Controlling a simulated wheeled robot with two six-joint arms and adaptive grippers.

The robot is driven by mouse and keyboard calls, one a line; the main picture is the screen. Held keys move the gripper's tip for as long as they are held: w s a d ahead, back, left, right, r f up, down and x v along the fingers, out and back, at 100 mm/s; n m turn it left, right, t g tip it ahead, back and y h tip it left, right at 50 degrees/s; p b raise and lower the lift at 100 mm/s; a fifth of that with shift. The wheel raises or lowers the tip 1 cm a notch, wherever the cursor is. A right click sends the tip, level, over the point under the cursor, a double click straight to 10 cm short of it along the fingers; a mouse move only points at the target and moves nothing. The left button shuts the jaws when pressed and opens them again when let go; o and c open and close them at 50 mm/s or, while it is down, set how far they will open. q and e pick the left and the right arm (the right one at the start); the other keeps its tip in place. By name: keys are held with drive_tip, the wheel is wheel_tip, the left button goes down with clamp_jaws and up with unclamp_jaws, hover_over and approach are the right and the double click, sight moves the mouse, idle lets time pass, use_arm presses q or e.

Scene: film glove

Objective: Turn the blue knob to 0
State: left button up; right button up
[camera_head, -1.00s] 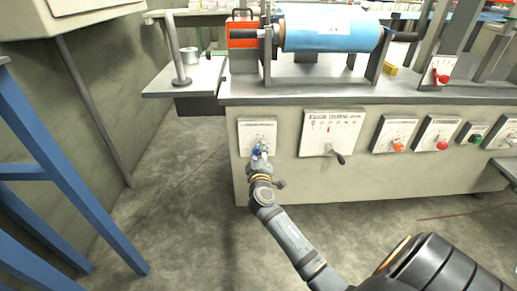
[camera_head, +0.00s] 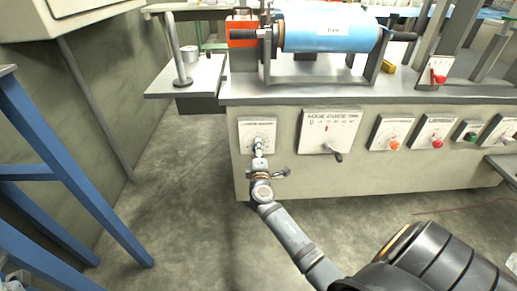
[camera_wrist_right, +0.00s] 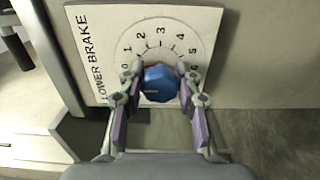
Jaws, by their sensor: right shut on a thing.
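The blue knob (camera_wrist_right: 160,85) sits on a white dial plate (camera_wrist_right: 90,18) marked LOWER BRAKE, with a numbered scale around it. The 0 is at the left of the scale, partly by the left finger. My right gripper (camera_wrist_right: 159,76) is shut on the knob, one finger on each side. Which number the knob points to cannot be read clearly. In the head view the right gripper (camera_head: 259,148) reaches the dial plate (camera_head: 256,128) on the cabinet front and hides the knob. My left gripper is not in view.
To the right on the cabinet front are an edge guide panel (camera_head: 314,118) with a lever, dials with orange (camera_head: 394,144) and red (camera_head: 440,144) knobs, and a green button. A blue roll (camera_head: 320,32) lies above. A blue stand (camera_head: 70,190) is at left. Floor between is clear.

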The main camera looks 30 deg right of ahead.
idle(0.4)
drive_tip(key=o, duration=1.2)
drive_tip(key=shift+s+a, duration=0.1)
drive_tip(key=shift+s, duration=0.05)
drive_tip(key=v, duration=1.1)
drive_tip(key=shift+s+a, duration=0.1)
drive_tip(key=shift+s, duration=0.2)
